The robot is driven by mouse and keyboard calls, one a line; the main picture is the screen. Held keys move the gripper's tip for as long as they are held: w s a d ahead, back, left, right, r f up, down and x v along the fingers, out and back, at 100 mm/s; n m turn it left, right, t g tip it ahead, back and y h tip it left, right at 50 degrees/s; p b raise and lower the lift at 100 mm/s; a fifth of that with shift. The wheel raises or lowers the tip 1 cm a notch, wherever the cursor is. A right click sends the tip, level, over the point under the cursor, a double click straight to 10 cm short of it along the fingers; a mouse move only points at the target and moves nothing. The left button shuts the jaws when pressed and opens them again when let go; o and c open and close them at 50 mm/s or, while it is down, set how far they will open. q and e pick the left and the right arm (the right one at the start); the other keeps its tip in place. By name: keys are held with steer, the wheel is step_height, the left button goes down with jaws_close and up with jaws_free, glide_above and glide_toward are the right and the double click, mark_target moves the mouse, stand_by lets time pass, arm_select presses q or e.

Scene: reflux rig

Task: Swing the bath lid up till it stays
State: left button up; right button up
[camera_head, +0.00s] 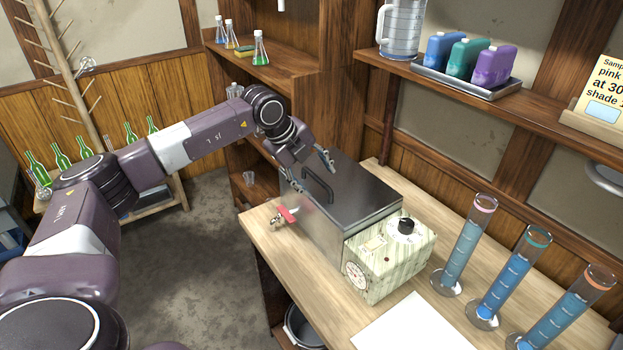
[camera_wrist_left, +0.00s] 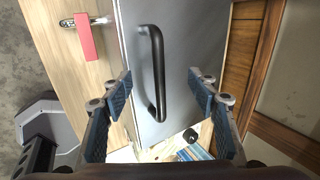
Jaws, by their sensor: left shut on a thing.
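The bath (camera_head: 322,222) is a steel box on the bench with a dark grey lid (camera_head: 365,195) lying flat on top. The lid has a black bar handle (camera_head: 318,188), which shows along the middle of the left wrist view (camera_wrist_left: 157,70). My left gripper (camera_head: 311,173) is over the handle end of the lid. My right gripper is not in view.
A patterned control box (camera_head: 390,258) with a black knob adjoins the bath. A red-handled tap (camera_head: 287,214) sticks out from its front. Three blue-filled cylinders (camera_head: 506,285) stand at right. A wall shelf (camera_head: 460,92) with bottles hangs behind the bath.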

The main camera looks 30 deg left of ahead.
arm_select(q)
steer(key=shift+d+f, duration=0.25)
steer(key=shift+d, duration=0.05)
